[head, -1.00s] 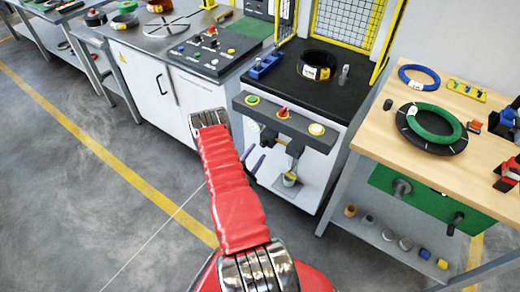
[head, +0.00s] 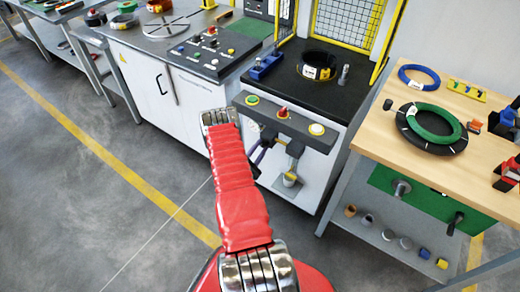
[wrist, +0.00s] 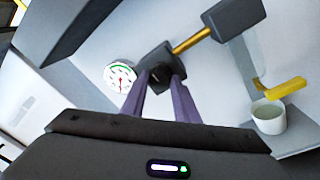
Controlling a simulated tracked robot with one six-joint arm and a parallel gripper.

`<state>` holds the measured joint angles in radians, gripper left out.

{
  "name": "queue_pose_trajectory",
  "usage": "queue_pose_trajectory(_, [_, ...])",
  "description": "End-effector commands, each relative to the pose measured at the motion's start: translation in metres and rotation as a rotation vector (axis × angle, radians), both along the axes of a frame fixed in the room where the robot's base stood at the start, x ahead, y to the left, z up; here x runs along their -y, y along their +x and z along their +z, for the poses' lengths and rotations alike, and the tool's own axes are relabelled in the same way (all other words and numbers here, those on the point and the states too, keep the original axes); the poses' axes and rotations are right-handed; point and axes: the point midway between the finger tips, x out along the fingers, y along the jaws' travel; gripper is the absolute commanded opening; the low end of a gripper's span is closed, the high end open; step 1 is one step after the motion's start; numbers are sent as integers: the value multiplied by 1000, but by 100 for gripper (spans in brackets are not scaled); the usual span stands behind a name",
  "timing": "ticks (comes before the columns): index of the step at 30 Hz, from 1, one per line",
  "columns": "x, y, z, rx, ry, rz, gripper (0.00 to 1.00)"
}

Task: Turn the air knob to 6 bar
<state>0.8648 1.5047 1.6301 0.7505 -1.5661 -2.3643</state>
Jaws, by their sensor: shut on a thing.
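The air knob (wrist: 160,74) is a dark knob under a black regulator body (wrist: 153,56) in the wrist view. My gripper (wrist: 161,80) has purple fingers, which are shut on the knob from both sides and hide part of it. The round white gauge (wrist: 120,77) with a green arc and a red needle is just left of the knob. Its numbers are too small to read. In the head view my gripper (head: 258,156) is at the cabinet front, under the grey button panel (head: 302,131), partly hidden by my red arm.
A brass pipe (wrist: 193,41) runs from the regulator to a dark block (wrist: 234,18). A white cup (wrist: 269,117) with a yellow piece above it sits to the right. A wooden workbench (head: 462,95) stands at the right. The floor at the left is open.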

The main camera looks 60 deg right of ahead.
Motion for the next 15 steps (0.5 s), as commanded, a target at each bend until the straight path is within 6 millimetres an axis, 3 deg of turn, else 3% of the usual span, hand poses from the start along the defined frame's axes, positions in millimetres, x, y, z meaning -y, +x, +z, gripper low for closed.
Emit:
queue_pose_trajectory(7, [0, 0, 0, 0, 1, -1, 6])
queue_pose_trajectory(15, [-1, 0, -1, 14, -1, 1, 5])
